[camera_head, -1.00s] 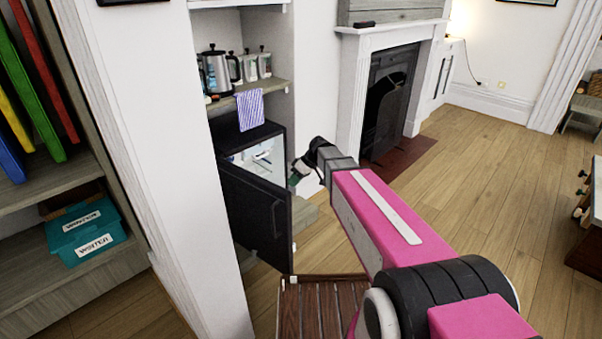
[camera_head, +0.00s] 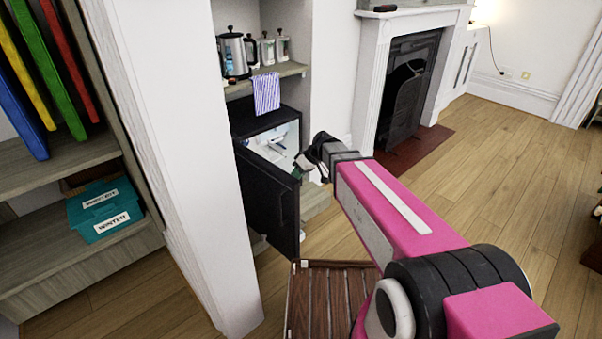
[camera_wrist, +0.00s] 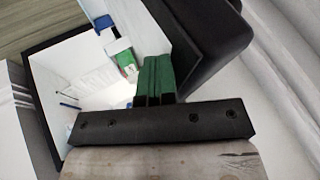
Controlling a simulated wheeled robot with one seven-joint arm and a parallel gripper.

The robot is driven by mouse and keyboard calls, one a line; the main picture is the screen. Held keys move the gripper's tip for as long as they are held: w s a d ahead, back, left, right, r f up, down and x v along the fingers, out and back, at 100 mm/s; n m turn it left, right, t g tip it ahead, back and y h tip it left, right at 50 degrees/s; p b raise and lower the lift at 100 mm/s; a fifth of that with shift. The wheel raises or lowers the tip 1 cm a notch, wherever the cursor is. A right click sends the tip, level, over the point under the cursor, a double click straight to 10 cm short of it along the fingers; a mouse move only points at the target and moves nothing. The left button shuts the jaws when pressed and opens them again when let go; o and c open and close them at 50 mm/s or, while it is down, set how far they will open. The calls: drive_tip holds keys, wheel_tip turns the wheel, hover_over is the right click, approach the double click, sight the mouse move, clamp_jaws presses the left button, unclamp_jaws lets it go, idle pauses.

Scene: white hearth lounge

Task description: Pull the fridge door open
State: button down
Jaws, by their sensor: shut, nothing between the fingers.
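The small black fridge (camera_head: 256,121) stands in the alcove under a shelf, and its white interior (camera_head: 284,138) shows. Its door (camera_head: 268,198) is partly open, swung out towards me, with its free edge at the right. My gripper (camera_head: 302,166) is at the door's upper free edge, on the opening side; the arm partly hides it. In the wrist view, the green fingers (camera_wrist: 155,80) are together and empty, close beside the dark door (camera_wrist: 208,38). I cannot tell whether they touch it. The fridge's lit interior (camera_wrist: 85,75) shows left of the fingers.
A slatted wooden piece (camera_head: 330,300) stands on the floor in front of the door. A white wall end (camera_head: 185,160) is left of the fridge. A kettle (camera_head: 234,54) and striped cloth (camera_head: 266,93) are on the shelf above. Floor to the right (camera_head: 490,170) is clear.

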sight(287, 179)
drive_tip(key=shift+m, duration=0.3)
drive_tip(key=s+a, duration=0.4)
drive_tip(key=s, duration=0.1)
drive_tip(key=shift+a, duration=0.25)
drive_tip(key=shift+w, duration=0.1)
